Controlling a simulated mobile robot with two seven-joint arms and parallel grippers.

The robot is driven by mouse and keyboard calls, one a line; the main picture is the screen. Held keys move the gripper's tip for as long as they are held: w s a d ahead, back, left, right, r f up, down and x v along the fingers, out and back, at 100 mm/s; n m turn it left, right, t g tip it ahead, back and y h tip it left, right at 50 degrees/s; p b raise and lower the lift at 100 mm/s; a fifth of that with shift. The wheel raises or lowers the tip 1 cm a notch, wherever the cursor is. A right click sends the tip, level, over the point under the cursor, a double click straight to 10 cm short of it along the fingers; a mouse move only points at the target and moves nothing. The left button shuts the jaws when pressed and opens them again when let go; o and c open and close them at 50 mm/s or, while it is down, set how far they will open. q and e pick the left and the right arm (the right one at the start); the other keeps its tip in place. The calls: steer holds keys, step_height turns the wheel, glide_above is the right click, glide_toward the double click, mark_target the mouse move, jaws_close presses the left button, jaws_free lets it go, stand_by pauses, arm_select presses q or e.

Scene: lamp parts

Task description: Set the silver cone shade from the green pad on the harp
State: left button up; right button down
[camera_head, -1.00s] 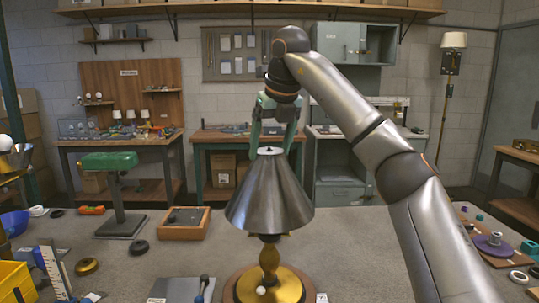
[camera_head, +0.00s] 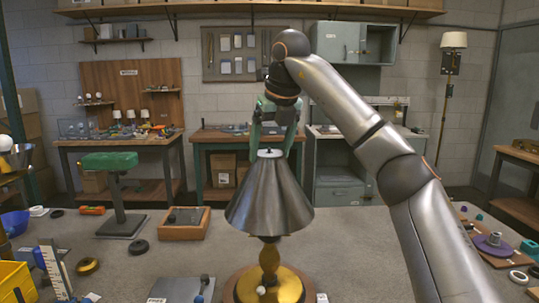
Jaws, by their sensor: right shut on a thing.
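The silver cone shade (camera_head: 268,203) is upright over the brass lamp base (camera_head: 270,284) in the middle of the table. The lamp's stem shows below the shade's lower rim; the harp is hidden inside the shade, so I cannot tell whether the shade rests on it. My right gripper (camera_head: 271,148) is above the shade with its green fingers pointing down, shut on the shade's top. The green pad (camera_head: 108,161) on its stand at the left is bare. My left gripper is not in view.
A wooden tray (camera_head: 184,224) sits left of the lamp. A grey plate (camera_head: 181,290), a white ruler (camera_head: 54,269) and a yellow bin (camera_head: 16,283) are at the front left. A board with a purple disc (camera_head: 494,244) lies at the right. The table right of the lamp is mostly clear.

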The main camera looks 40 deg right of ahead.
jaws_free()
steer(key=shift+f, duration=0.1)
steer(key=p+v, duration=0.4)
steer(key=v, duration=0.8)
steer(key=shift+r+p, duration=0.35)
